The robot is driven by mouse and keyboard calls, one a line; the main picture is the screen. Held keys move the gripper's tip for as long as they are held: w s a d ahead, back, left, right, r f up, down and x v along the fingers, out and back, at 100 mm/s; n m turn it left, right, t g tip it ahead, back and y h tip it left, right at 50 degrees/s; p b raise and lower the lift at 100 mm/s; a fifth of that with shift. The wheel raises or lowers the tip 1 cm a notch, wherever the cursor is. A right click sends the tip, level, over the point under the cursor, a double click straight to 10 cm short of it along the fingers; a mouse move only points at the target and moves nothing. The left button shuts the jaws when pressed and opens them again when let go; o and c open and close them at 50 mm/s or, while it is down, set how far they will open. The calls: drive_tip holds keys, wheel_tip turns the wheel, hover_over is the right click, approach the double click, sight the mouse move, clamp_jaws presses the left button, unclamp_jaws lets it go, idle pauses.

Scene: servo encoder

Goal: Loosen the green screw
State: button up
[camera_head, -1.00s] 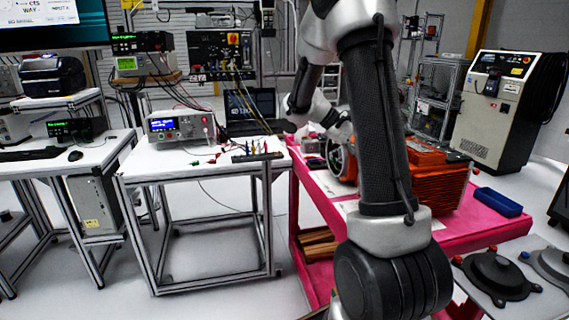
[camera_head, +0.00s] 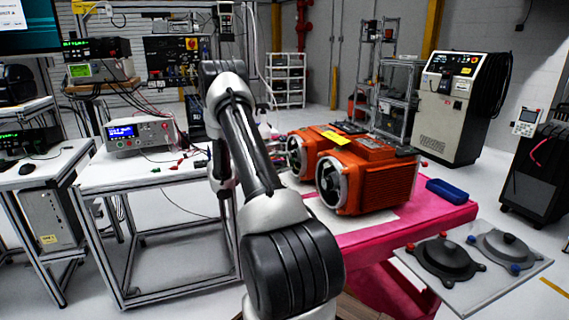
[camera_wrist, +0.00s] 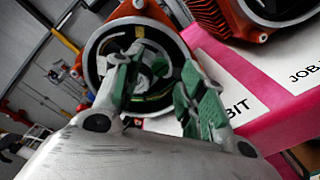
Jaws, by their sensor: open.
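Two orange motors stand on the pink table (camera_head: 445,216): a nearer one (camera_head: 375,182) and a farther one (camera_head: 308,138). Their round open ends face left. My arm hides the gripper in the head view.
A blue tray (camera_head: 447,191) lies on the pink table's right side. A grey plate (camera_head: 470,262) with dark round covers stands at the front right. A white bench (camera_head: 140,172) with a power supply (camera_head: 140,135) and leads is left of my arm.

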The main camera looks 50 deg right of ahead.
drive_tip(key=shift+x, duration=0.85)
clamp_jaws()
drive_tip(key=shift+n, duration=0.3)
drive_tip(key=shift+n, duration=7.5)
drive_tip(key=shift+r, duration=0.1)
